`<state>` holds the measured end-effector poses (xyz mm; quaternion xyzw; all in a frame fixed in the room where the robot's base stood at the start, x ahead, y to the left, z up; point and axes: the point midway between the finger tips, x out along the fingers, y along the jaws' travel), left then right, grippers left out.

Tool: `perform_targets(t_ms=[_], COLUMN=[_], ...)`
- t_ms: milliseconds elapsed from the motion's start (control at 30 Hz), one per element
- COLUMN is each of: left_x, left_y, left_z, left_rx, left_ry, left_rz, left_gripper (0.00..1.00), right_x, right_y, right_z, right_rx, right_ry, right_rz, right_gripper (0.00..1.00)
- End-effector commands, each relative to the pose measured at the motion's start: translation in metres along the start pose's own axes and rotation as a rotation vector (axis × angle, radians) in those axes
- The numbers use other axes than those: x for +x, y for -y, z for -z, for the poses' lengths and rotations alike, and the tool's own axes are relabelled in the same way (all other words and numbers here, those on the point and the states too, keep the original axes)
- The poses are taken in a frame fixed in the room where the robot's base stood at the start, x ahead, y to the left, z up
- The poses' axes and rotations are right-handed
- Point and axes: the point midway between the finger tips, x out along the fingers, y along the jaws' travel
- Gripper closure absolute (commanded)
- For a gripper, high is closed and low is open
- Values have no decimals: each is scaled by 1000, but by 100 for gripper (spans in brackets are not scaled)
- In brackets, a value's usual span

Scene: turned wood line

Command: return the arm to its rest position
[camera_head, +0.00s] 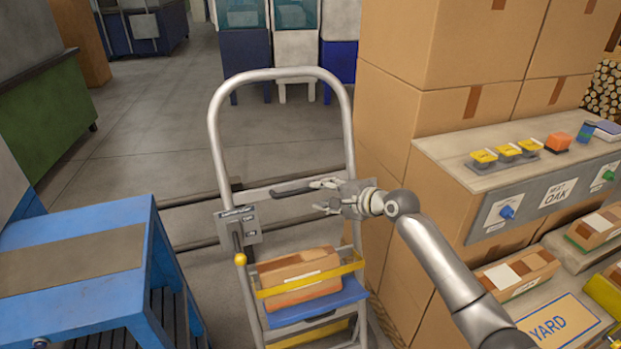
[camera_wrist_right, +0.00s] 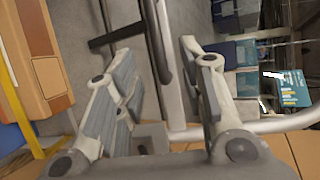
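My right arm comes in from the lower right in the head view. Its gripper (camera_head: 323,196) is at the upper part of a grey tubular frame cart (camera_head: 215,135), above the wooden-looking box it carries. In the right wrist view the two fingers of the right gripper (camera_wrist_right: 165,80) are spread apart. A metal tube of the cart shows between or beyond them, and I see no object clamped. I cannot tell whether the fingers touch the cart. My left gripper is not in view.
The cart holds a brown box (camera_head: 297,275) behind a yellow bar. Stacked cartons (camera_head: 440,45) stand close right of the gripper. A control panel (camera_head: 545,200) with knobs is at the right. A blue bench (camera_head: 70,300) is at the left. Open floor (camera_head: 140,130) lies behind.

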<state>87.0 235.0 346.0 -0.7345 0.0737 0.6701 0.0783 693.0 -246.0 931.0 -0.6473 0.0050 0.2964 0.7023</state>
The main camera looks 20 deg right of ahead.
Motion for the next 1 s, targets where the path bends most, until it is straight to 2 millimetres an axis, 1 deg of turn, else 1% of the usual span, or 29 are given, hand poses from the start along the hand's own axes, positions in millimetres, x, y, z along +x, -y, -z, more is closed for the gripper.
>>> perform_targets(t_ms=[100,167,267,367,400,467,500,567,600,667,700,800,1000], left_x=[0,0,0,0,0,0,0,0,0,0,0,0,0], left_y=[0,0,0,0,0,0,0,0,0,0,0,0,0], left_z=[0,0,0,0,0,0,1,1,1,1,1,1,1], left_rx=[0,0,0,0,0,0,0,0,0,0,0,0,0], left_ry=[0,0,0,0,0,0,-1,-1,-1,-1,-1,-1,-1], left_rz=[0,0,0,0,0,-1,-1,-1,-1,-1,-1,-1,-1], left_gripper=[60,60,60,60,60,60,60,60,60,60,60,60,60], right_x=[0,0,-2,-13,-21,-37,-49,-70,-86,-109,-124,-156,-208], right_y=[-2,-10,-42,-97,-123,-158,-179,-208,-226,-248,-260,-281,-306], right_z=[-1,-6,-25,-57,-71,-91,-102,-118,-127,-138,-143,-153,-163], right_rx=[-4,-26,-125,-311,-403,-541,-631,-758,-839,-949,-1010,-1132,-1286], right_ry=[1,6,20,51,68,95,112,140,161,190,208,248,319], right_rz=[-3,-17,-76,-175,-223,-291,-334,-400,-444,-506,-543,-621,-744], right_gripper=[63,63,63,63,63,63,63,63,63,63,63,63,63])
